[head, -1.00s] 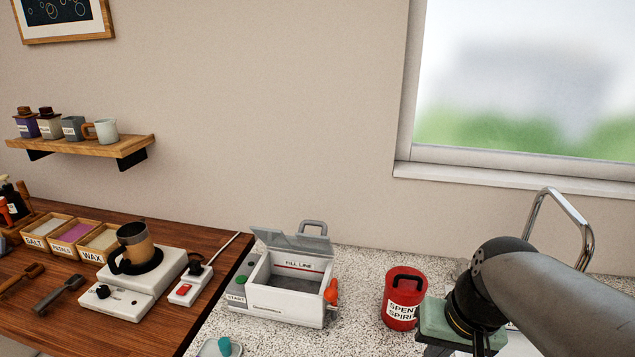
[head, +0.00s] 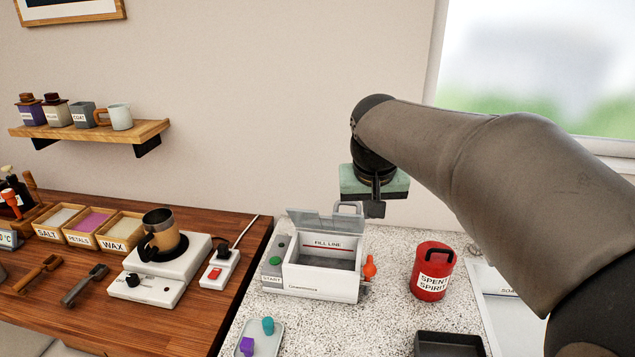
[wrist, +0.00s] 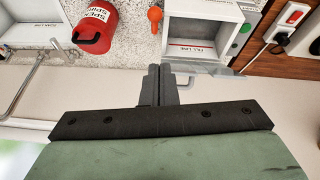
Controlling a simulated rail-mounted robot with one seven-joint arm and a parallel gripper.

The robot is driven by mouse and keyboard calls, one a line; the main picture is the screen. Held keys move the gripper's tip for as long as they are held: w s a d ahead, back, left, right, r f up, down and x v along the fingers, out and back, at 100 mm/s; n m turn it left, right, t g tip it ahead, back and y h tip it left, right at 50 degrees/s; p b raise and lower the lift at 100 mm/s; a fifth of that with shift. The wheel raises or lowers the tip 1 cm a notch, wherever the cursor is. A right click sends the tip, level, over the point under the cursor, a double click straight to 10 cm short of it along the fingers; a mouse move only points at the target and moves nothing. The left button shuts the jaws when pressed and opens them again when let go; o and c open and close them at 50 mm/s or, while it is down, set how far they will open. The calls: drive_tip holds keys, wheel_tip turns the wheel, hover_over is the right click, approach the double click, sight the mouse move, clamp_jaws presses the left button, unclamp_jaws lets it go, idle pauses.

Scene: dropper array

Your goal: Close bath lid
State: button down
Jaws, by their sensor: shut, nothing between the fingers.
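The bath (head: 322,280) is a white box with a red fill line inside, standing on the speckled counter. My gripper (head: 375,209) is shut and empty, above and just right of the lid's handle in the head view. In the wrist view my gripper (wrist: 159,72) points toward the counter, left of the lid (wrist: 200,67) and its handle (wrist: 184,80). I cannot tell if it touches the handle.
A red spent-spirit can (head: 431,272) stands right of the bath, and an orange-red knob (head: 369,267) sits on the bath's right side. A dark tray (head: 448,344) and a small tray (head: 260,338) lie in front.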

drive_tip(key=w+a+r+m+t+b, duration=0.1)
drive_tip(key=w+r+t+b, duration=0.15)
drive_tip(key=w, duration=1.35)
drive_tip(key=shift+h, duration=0.3)
drive_tip(key=w+f, duration=0.1)
drive_tip(key=f, duration=0.2)
drive_tip(key=w+f+p, duration=0.1)
drive_tip(key=f, duration=0.2)
drive_tip(key=w+f+p, duration=0.1)
drive_tip(key=f, duration=0.2)
drive_tip(key=shift+d+f, duration=0.1)
drive_tip(key=shift+d, duration=0.15)
drive_tip(key=shift+s+f, duration=0.25)
drive_tip(key=shift+f, duration=0.2)
drive_tip(key=shift+s+a+f+b, duration=0.1)
drive_tip(key=shift+f+b, duration=0.05)
drive_tip(key=shift+b, duration=0.15)
